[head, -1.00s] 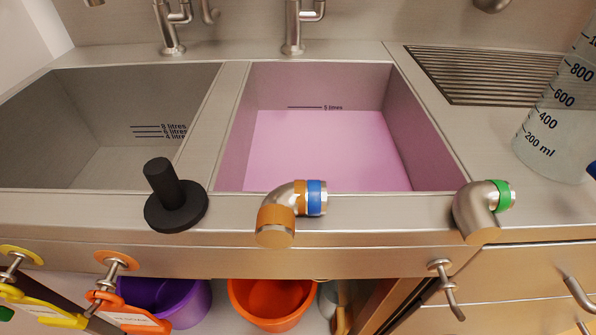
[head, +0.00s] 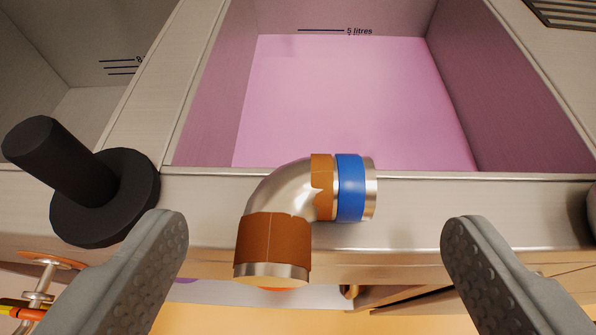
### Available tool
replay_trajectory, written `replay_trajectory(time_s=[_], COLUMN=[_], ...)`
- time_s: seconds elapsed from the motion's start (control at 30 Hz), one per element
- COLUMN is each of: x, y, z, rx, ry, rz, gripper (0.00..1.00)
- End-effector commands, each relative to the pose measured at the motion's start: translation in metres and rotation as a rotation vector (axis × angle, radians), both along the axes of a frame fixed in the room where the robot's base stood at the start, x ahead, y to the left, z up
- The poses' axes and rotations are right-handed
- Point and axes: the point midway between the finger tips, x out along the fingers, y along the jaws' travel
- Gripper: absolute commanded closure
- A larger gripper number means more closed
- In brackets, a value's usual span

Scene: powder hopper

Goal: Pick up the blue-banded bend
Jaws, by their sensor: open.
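The blue-banded bend (head: 290,200) is a steel elbow pipe with brown bands and one blue band near its right end. It lies on the front rim of the sink, with its brown-banded end pointing toward me and overhanging the edge. My gripper (head: 315,235) is open, with one grey finger at the left and one at the right. The bend shows between the two fingers, and neither finger appears to touch it.
A black plunger-like stopper (head: 85,180) stands on the rim close to the left finger. Behind the bend is a basin (head: 350,100) holding pink liquid. Another basin (head: 60,60) is at the upper left. A drain grille (head: 565,12) shows at the top right.

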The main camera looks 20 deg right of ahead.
Motion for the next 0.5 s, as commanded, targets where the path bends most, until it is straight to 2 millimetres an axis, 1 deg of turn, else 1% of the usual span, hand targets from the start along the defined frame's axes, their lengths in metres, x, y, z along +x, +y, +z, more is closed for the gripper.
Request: replay_trajectory(time_s=[0.17, 0.4, 0.5], x=[0.012, 0.037, 0.04], y=[-0.003, -0.011, -0.012], z=[-0.01, -0.027, -0.028], rx=[-0.001, 0.0, 0.001], ry=[0.001, 0.002, 0.002], rz=[-0.002, -0.002, 0.0], gripper=[0.19, 0.19, 0.19])
